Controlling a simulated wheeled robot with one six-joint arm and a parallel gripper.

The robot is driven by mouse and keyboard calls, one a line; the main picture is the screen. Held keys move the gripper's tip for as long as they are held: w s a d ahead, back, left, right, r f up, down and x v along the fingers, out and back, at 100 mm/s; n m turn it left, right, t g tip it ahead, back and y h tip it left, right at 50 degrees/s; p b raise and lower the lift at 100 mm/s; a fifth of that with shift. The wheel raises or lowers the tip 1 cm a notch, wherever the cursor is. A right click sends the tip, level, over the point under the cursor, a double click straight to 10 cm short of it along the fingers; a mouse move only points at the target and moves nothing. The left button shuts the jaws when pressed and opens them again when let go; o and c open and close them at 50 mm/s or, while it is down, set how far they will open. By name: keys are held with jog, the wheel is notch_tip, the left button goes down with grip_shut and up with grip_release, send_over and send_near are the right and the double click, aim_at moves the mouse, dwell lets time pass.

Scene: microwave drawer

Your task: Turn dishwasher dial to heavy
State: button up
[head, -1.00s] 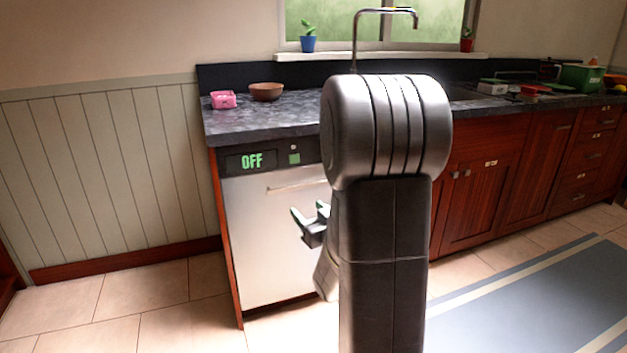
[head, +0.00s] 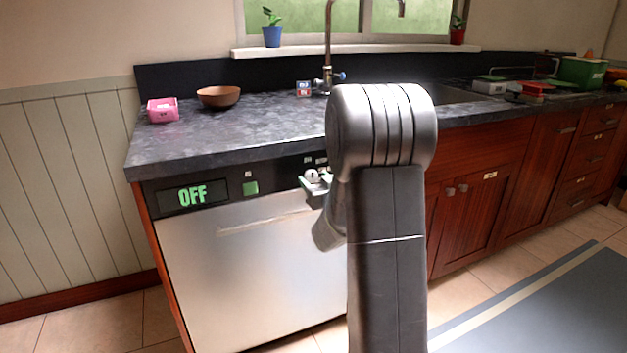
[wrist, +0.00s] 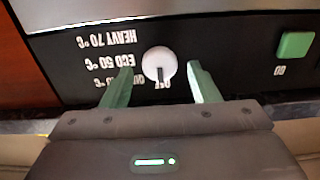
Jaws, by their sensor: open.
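The dishwasher (head: 260,275) has a black control panel (wrist: 230,45) with a display (head: 192,195) that reads OFF in green. In the wrist view, which is upside down, the round white dial (wrist: 160,62) has a dark mark at the OFF label. The HEAVY 70 °C label (wrist: 106,35), the ECO 50 °C label and a partly hidden label beginning QUICK lie left of the dial. My gripper (wrist: 161,74) is open, with one green finger on each side of the dial and a visible gap at each. In the head view my gripper (head: 316,183) is at the panel.
A green GO button (wrist: 295,45) is beside the dial; the same button shows in the head view (head: 250,188). The countertop (head: 235,135) overhangs the panel and holds a pink box (head: 162,110) and a brown bowl (head: 218,96). My arm hides the panel's right end.

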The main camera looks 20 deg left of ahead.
jog(key=shift+x, duration=1)
jog(key=c, duration=0.9)
